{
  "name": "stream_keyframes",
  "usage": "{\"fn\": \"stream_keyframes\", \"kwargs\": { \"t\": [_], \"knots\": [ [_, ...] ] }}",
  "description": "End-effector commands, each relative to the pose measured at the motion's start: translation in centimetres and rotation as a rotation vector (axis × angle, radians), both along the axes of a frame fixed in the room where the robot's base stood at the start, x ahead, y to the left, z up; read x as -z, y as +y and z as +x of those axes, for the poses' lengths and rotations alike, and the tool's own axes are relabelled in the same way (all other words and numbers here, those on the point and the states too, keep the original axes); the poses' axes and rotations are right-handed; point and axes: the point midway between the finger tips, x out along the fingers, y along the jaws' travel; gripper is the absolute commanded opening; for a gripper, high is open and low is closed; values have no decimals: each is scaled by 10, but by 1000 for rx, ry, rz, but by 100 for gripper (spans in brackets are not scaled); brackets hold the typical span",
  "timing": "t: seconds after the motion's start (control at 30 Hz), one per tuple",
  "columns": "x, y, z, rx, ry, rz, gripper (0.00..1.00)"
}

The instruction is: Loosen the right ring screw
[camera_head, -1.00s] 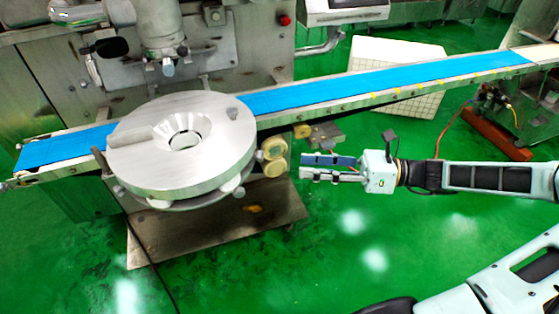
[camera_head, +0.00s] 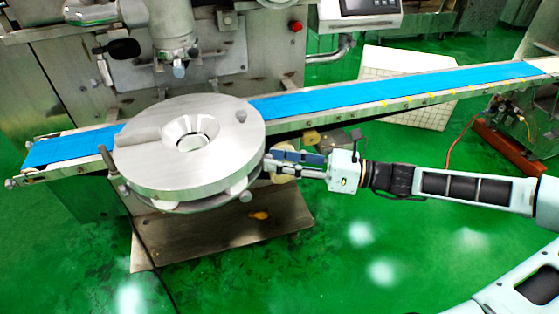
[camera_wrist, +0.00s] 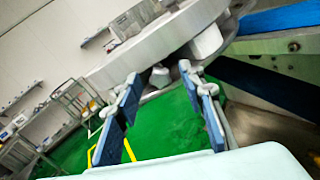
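The round steel disc (camera_head: 150,175) with a central funnel sits on the machine in the head view; its rim (camera_wrist: 150,50) crosses the top of the wrist view. A small grey screw knob (camera_wrist: 160,77) shows below the rim, just beyond and between my fingertips. I take it for the right ring screw; in the head view my fingers cover that area. My gripper (camera_head: 268,160) reaches the disc's right edge from the right. In the wrist view my gripper (camera_wrist: 161,73) is open, with its blue-padded fingers apart. Whether a finger touches the knob cannot be told.
The blue conveyor belt (camera_head: 400,88) runs behind the disc and above my arm. A pale block (camera_wrist: 207,41) under the disc is close to my right finger in the wrist view. A yellowish round part (camera_head: 283,178) lies behind my fingers.

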Motion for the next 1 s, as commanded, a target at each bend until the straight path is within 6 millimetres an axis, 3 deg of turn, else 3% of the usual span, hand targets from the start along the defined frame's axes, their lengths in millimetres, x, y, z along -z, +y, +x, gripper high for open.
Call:
{"fn": "stream_keyframes", "kwargs": {
  "t": [0.2,0.53,1.0],
  "knots": [
    [0,0,0,0,0,0,37],
    [0,0,0,0,0,0,0],
    [-3,0,0,-1,-89,-23,0]
  ]
}}
